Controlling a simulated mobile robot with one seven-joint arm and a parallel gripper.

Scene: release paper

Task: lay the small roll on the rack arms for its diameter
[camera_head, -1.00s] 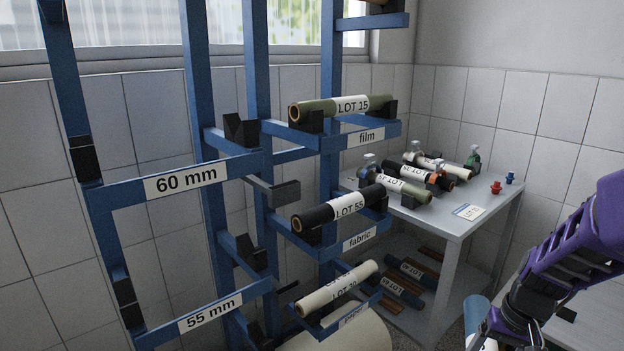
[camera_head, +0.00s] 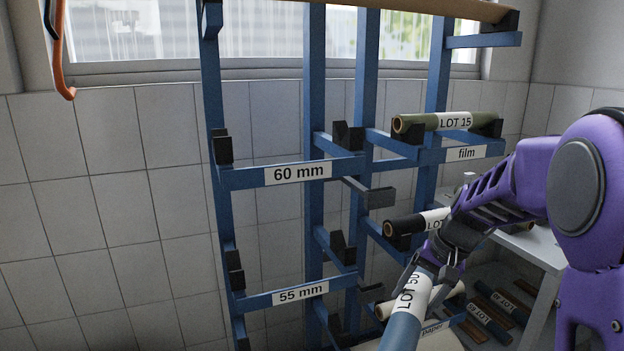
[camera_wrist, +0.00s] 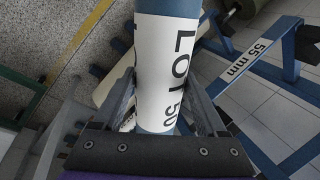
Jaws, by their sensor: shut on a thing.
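My gripper (camera_head: 437,268) is shut on a blue roll (camera_head: 402,332) with a white LOT 50 label. The roll tilts down toward the bottom edge of the head view, where its near end is cut off. The wrist view shows the roll (camera_wrist: 167,75) between both fingers. The blue rack stands to the left of and behind the gripper. Its 60 mm arms (camera_head: 240,179) and, below them, its 55 mm arms (camera_head: 256,304) show no roll on them. The 55 mm label also shows in the wrist view (camera_wrist: 247,60). The held roll is apart from both levels.
A grey table (camera_head: 545,250) stands at right. A long roll (camera_head: 430,8) crosses the top.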

